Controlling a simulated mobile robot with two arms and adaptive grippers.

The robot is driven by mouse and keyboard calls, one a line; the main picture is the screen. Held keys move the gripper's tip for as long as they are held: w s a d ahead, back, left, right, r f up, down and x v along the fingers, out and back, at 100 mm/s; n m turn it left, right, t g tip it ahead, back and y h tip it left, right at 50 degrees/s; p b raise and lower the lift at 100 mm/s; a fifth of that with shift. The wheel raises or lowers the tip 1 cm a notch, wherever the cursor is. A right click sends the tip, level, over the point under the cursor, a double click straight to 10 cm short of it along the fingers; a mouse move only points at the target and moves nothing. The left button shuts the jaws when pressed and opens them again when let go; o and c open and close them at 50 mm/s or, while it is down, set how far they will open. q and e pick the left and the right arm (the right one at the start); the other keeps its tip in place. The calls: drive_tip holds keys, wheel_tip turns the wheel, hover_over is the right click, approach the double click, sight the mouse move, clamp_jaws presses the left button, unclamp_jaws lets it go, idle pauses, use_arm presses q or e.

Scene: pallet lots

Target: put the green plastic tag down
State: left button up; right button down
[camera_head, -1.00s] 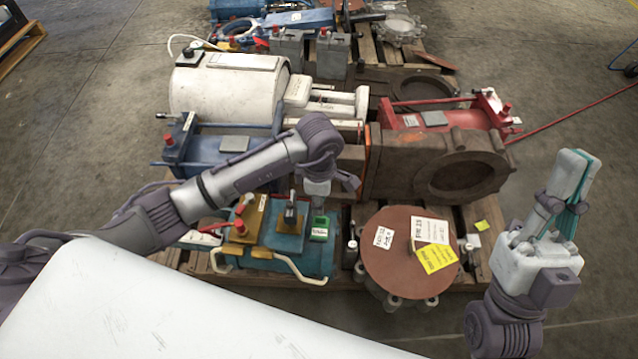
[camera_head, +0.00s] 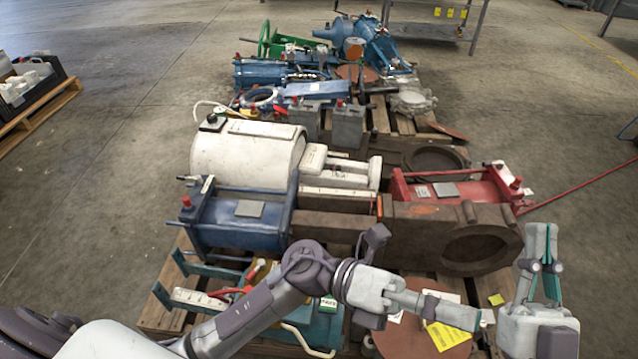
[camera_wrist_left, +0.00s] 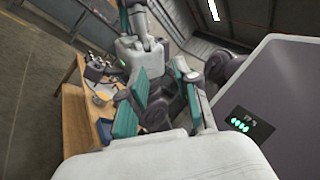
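The green plastic tag (camera_head: 328,304), with a white label face, shows on the teal machine (camera_head: 322,328) at the front of the pallet. It lies left of my left gripper (camera_head: 478,318) and apart from it. My left gripper points right, above the round rust-brown cover. In the left wrist view its teal-padded fingers (camera_wrist_left: 158,100) stand apart with nothing seen between them. My right gripper (camera_head: 543,232) points up at the lower right. No object shows in it, but its finger gap is unclear.
The rust-brown cover (camera_head: 392,340) bears white and yellow papers. Behind are a blue machine (camera_head: 240,222), white cylinder (camera_head: 247,160), brown castings (camera_head: 430,232) and a red machine (camera_head: 465,190). In the wrist view, a wooden table (camera_wrist_left: 78,125) holds parts.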

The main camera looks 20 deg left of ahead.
use_arm(q)
drive_tip(key=w+a+r+n+t+h, duration=0.2)
drive_tip(key=a+r+n+t+h, duration=0.25)
drive_tip(key=r+n+t, duration=0.3)
drive_tip(key=w+a+n+t+y, duration=0.3)
drive_tip(key=a+n+t+y, duration=0.4)
drive_tip(key=n, duration=1)
drive_tip(key=w+a+n+t+y, duration=0.2)
drive_tip(key=a+n+t+y, duration=0.6)
drive_tip(key=n+t+y, duration=0.4)
drive_tip(key=n+t, duration=0.2)
drive_tip(key=n, duration=0.3)
drive_tip(key=shift+w+a+f, duration=0.15)
drive_tip(key=shift+w+f, duration=0.25)
drive_tip(key=shift+y, duration=0.25)
